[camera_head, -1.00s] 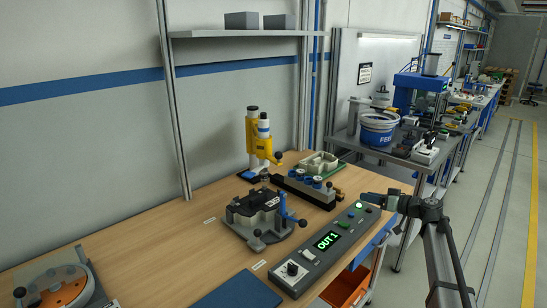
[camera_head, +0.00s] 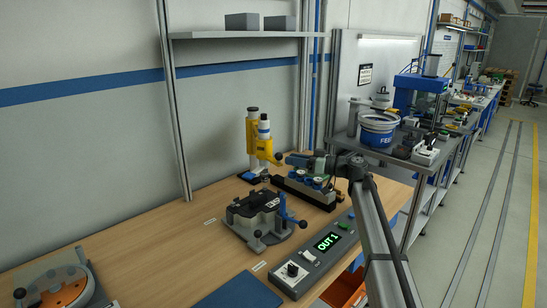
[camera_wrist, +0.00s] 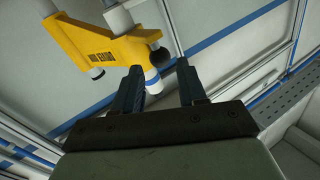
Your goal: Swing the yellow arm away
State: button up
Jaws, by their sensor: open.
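My gripper (camera_head: 290,159) is open and empty, pointing left close to the knob. I cannot tell whether it touches the knob.
A grey fixture (camera_head: 262,237) with a blue lever (camera_head: 284,208) stands in front of the yellow arm. A block with blue-topped parts (camera_head: 308,184) lies under my arm. A control box (camera_head: 318,252) reads OUT 1. The bench's left middle is clear.

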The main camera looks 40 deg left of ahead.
aim_at(274, 162)
jog(key=x, duration=0.8)
jog(key=shift+c, duration=0.5)
grip_shut()
